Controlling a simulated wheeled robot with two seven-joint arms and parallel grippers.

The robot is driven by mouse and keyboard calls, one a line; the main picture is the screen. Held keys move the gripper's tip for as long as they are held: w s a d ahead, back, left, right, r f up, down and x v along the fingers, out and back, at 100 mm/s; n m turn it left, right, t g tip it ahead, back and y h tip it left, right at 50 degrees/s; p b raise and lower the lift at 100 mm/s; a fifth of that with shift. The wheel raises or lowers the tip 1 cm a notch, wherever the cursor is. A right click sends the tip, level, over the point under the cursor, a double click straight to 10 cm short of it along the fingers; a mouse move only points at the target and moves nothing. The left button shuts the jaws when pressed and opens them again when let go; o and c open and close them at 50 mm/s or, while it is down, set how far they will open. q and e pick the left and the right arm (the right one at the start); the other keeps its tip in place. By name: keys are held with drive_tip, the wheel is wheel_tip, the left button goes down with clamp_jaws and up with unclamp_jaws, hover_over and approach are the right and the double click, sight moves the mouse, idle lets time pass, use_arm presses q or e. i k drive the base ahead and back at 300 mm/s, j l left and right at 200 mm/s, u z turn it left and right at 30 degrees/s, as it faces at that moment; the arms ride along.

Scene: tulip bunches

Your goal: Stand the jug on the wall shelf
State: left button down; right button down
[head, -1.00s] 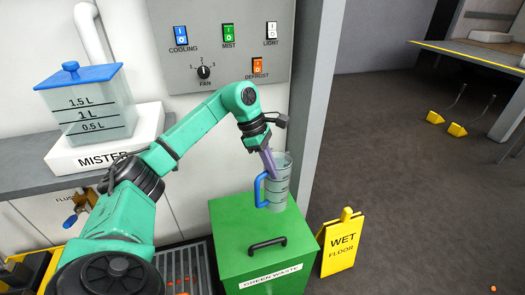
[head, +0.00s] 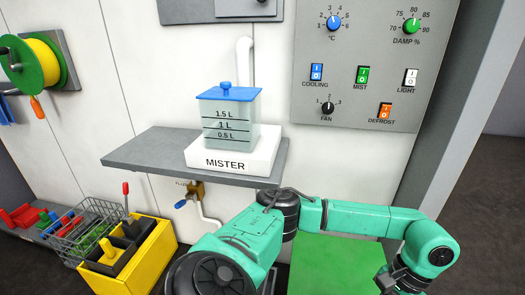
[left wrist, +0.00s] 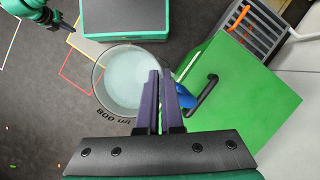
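The jug (left wrist: 112,88) is clear with a blue handle (left wrist: 185,97) and shows from above in the left wrist view. My left gripper (left wrist: 161,78) has its purple fingers close together on the jug's wall beside the handle. Floor shows around the jug, to the left of the green bin. In the head view my left gripper (head: 392,284) is at the bottom edge, and the jug is out of frame. The grey wall shelf (head: 140,158) has bare room at its left end. My right gripper (left wrist: 56,20) is small at the top left of the wrist view.
The mister's white base (head: 255,150) and tank (head: 229,115) stand on the shelf's right part. A tap (head: 192,193) is below. The green bin (head: 335,260) is under my left arm. A yellow caddy (head: 150,250) and a wire basket (head: 85,225) stand lower left.

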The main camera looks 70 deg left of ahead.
sight(158, 147)
drive_tip(key=k+j+u, duration=0.1)
drive_tip(key=u, duration=1.15)
